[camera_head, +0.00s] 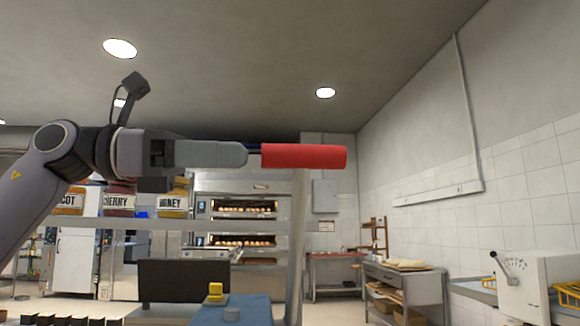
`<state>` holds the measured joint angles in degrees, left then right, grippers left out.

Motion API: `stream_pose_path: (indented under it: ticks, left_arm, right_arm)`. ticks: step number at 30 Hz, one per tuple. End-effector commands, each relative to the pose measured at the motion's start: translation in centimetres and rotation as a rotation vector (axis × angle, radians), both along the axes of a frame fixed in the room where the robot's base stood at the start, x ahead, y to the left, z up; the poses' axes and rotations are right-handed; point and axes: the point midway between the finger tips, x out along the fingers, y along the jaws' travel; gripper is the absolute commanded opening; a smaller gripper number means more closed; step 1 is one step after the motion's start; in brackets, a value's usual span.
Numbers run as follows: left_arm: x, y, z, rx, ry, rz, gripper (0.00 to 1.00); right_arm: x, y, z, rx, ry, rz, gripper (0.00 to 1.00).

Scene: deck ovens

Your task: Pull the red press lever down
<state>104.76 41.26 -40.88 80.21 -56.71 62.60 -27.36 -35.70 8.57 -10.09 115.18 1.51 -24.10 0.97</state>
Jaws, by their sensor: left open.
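The red press lever (304,157) is a thick red handle lying level in the head view, a little right of the middle. It sits at the top of a pale upright bar (298,230). My left gripper (248,154) comes in from the left at the lever's height, with its fingertips at the lever's left end. The gripper is open. A short dark gap with a thin dark piece shows between the fingers and the red handle, and I cannot tell if they touch. My right gripper is not in view.
A blue surface (250,311) with a yellow piece (215,292) lies below the lever. Deck ovens (243,210) stand behind. A grey table (405,275) and a white machine (520,282) are at right.

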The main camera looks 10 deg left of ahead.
Motion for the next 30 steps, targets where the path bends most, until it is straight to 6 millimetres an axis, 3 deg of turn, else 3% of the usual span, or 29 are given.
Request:
stream_pose_path:
  ticks: [5, 16, 27, 29, 30]
  left_arm:
    - [0.3, -1.1, 0.1, 0.001, -0.001, -0.002, 0.57]
    - [1.9, -6.1, 0.1, -0.001, 0.002, -0.002, 0.57]
    - [2.2, -6.8, 0.0, -0.002, 0.0, 0.0, 0.57]
    - [2.2, -6.8, 0.0, -0.002, 0.0, 0.0, 0.41]
    - [2.2, -6.8, 0.0, -0.002, 0.001, 0.0, 0.28]
  right_arm:
    - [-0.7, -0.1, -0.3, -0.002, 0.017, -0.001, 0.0]
    - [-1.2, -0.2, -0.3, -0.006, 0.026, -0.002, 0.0]
    - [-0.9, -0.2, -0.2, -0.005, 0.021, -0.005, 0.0]
    - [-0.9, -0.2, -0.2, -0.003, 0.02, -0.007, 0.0]
    - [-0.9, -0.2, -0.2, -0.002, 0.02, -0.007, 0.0]
